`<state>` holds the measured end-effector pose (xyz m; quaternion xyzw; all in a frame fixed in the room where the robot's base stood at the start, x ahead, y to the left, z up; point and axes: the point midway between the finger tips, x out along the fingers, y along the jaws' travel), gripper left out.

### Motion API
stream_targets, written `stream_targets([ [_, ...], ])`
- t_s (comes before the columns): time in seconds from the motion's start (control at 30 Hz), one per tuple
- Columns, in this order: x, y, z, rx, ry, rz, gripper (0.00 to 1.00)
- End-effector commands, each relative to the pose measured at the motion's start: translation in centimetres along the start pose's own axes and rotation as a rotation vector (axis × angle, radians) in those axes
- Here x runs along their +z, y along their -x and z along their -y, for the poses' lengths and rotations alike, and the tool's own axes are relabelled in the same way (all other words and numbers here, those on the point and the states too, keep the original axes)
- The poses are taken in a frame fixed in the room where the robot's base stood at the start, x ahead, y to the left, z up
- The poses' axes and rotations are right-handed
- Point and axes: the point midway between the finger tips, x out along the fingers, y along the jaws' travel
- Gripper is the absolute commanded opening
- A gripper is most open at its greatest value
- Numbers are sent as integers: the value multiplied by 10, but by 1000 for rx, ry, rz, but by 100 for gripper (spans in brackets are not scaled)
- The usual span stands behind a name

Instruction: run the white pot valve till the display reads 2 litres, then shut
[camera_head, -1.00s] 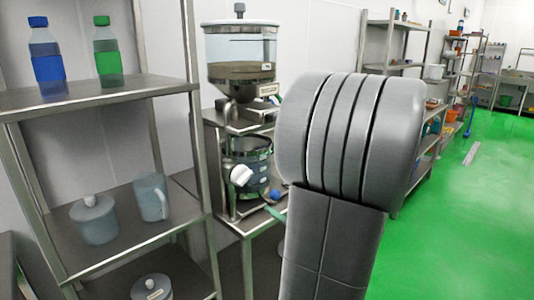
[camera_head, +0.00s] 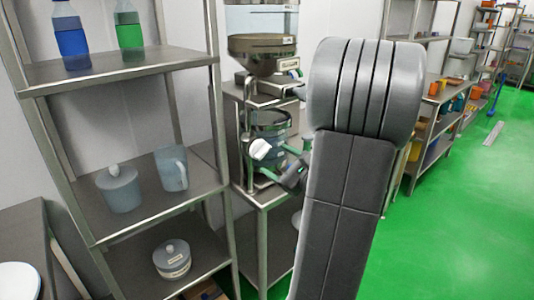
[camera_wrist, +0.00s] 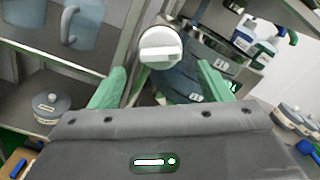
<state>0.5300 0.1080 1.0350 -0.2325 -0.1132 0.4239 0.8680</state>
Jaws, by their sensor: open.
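The white valve knob (camera_head: 260,149) sits on the front of a banded metal pot (camera_head: 271,124) under a clear hopper. In the wrist view the knob (camera_wrist: 160,47) is round, with a raised bar lying nearly level. My gripper (camera_head: 278,162) is just in front and to the right of the knob in the head view. In the wrist view my gripper (camera_wrist: 163,82) is open, its green fingers apart below and either side of the knob, with nothing between them. A small label or display (camera_head: 289,65) under the hopper is too small to read.
A metal shelf (camera_head: 128,72) at left holds blue and green bottles, a lidded pot (camera_head: 119,188), a jug (camera_head: 171,168) and a lower lidded pot (camera_head: 172,259). The dispenser stands on a steel table (camera_head: 262,196).

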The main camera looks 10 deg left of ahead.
Motion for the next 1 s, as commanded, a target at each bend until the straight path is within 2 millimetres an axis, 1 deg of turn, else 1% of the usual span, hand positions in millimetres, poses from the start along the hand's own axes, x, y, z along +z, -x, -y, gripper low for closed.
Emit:
stream_targets([
  [0.03,1,-10,0,4,0,3,71],
  [0.1,1,-22,0,4,-1,2,71],
  [0.2,1,-36,0,2,0,2,71],
  [0.3,1,-46,0,2,1,2,71],
  [0.47,0,-53,0,-1,0,0,71],
  [0.7,0,-53,0,-1,0,0,71],
  [0.77,0,-53,0,-1,0,0,61],
  [0.9,0,-53,0,-1,0,0,34],
  [0.93,0,-53,0,-1,0,0,30],
  [1.0,0,-53,0,-1,0,0,30],
])
